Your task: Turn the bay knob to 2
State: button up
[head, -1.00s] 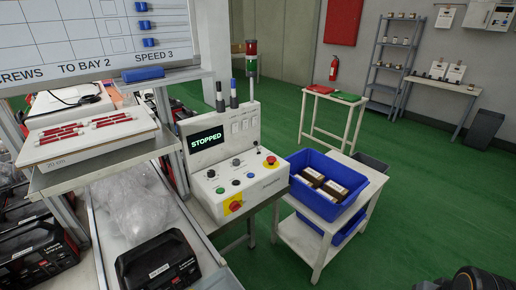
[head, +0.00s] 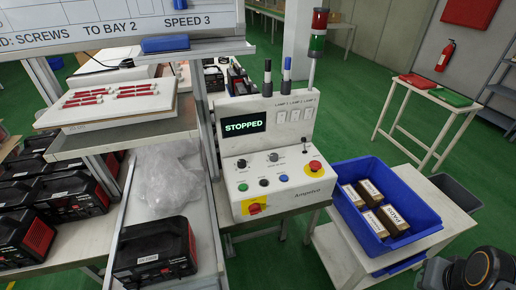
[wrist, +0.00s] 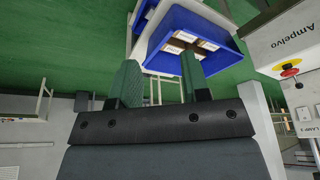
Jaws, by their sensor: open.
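The white control box (head: 275,165) stands in the middle of the head view, its screen (head: 243,125) reading STOPPED. Its sloped panel has two small dark knobs, one at the left (head: 241,163) and one in the middle (head: 273,157). Their labels and pointer positions are too small to read, so I cannot tell which is the bay knob. The wrist view shows part of the box (wrist: 285,42) at upper right, knobs out of view. My gripper (wrist: 160,62) is open and empty, its fingers apart, away from the panel.
The panel also has a red stop button (head: 315,166), a lever (head: 305,148), several push buttons and a yellow-red rotary switch (head: 255,208). A blue bin (head: 385,215) with boxes stands right of it. A board above reads "TO BAY 2". Shelving crowds the left.

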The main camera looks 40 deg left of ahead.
aim_at(273, 157)
jog(key=u, duration=0.85)
jog(key=i, duration=0.85)
jog(key=u, duration=0.85)
